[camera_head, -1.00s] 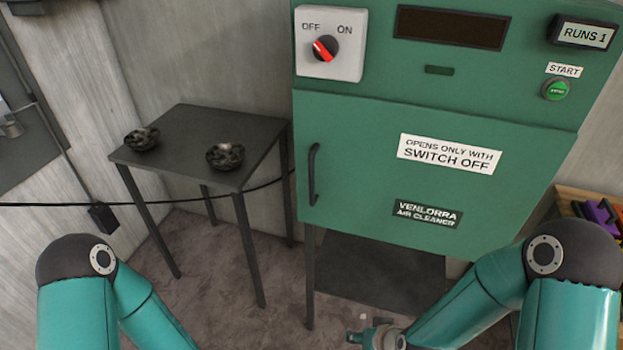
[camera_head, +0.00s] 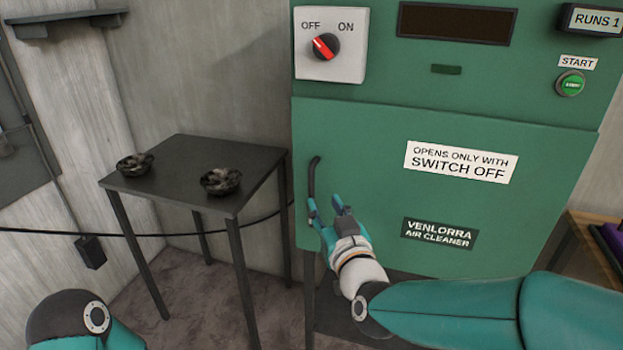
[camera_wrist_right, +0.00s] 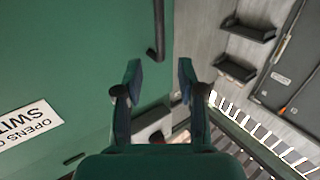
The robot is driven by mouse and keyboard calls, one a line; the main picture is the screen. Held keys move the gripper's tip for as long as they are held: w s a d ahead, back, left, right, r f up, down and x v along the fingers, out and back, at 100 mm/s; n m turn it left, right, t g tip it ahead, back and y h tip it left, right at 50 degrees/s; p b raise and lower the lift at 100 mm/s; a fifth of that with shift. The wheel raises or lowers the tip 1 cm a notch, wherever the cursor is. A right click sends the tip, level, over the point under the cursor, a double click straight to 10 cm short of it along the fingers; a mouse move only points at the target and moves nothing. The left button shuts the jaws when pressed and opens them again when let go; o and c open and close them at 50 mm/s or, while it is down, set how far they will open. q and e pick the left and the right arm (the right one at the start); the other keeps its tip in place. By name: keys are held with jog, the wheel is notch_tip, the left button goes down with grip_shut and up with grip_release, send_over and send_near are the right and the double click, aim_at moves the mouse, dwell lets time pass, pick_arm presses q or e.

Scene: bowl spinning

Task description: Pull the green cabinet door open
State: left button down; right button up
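The green cabinet door (camera_head: 370,150) is shut and flush with the cabinet front. Its dark upright bar handle (camera_head: 313,174) is at the door's left edge. My right gripper (camera_head: 326,202) is open and empty at the handle's lower end, fingers pointing up toward it. In the right wrist view the handle (camera_wrist_right: 158,30) lies beyond the open right gripper (camera_wrist_right: 159,75), lined up between the fingertips; I cannot tell whether they touch it. The red-pointed switch knob (camera_head: 325,46) points toward OFF. My left gripper is out of view.
A dark side table (camera_head: 200,158) with two dark bowls, a left bowl (camera_head: 135,164) and a right bowl (camera_head: 221,181), stands left of the cabinet. A wooden surface (camera_head: 580,240) with purple items is at the right edge. Floor in front of the side table is clear.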

aim_at(313, 184)
jog(key=p+x, duration=0.2)
jog(key=x, duration=0.7)
jog(key=shift+w+f, duration=0.1)
jog(key=shift+w, duration=0.3)
grip_shut()
